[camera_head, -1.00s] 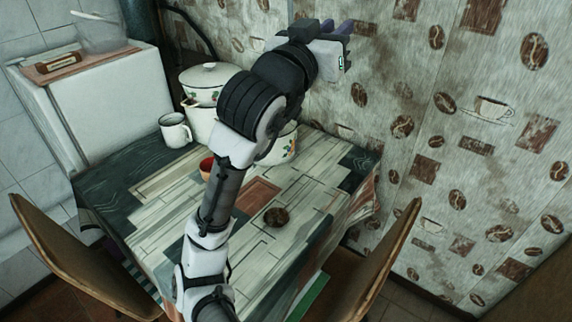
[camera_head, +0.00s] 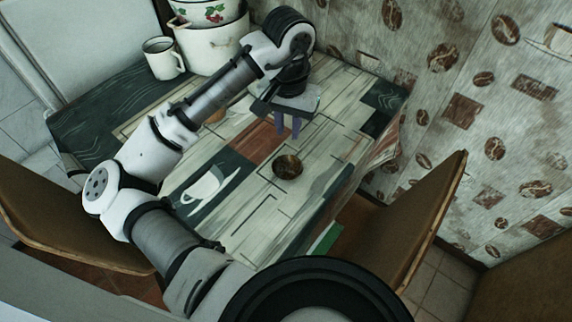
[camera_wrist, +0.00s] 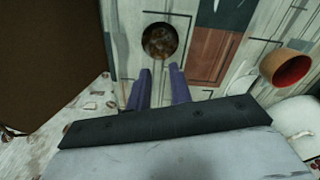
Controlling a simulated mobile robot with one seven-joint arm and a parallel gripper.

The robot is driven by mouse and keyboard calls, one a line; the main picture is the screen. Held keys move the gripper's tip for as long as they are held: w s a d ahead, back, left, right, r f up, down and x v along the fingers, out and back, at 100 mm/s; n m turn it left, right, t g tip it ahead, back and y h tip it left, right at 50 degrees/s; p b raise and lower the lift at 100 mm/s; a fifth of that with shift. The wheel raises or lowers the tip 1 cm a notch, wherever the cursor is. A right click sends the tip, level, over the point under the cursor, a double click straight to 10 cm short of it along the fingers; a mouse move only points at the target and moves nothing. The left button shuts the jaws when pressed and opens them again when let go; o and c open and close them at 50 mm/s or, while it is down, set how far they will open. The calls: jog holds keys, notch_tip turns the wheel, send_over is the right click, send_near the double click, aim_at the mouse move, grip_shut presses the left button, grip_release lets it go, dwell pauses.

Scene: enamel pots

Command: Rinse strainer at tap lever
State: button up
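My gripper (camera_head: 288,126) is above the table, pointing down with its purple fingers. In the wrist view, the fingers (camera_wrist: 160,84) stand apart with nothing between them. A small round dark-rimmed dish with a brown mottled inside (camera_head: 288,167) sits on the table, a little in front of the gripper in the head view. In the wrist view this dish (camera_wrist: 160,40) lies just beyond the fingertips. I cannot tell whether it is the strainer. I see no tap lever in these frames.
The patchwork-patterned table (camera_head: 255,222) has free room around the dish. A white mug (camera_head: 162,58) and stacked enamel pots (camera_head: 210,50) stand at the back. Chairs (camera_head: 425,215) flank the table; a patterned wall is behind.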

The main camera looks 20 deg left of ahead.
send_over(287, 162)
notch_tip(287, 162, down, 7)
jog(key=shift+d+f, duration=0.15)
jog(key=shift+f, duration=2.95)
jog(key=shift+c, duration=0.3)
grip_shut()
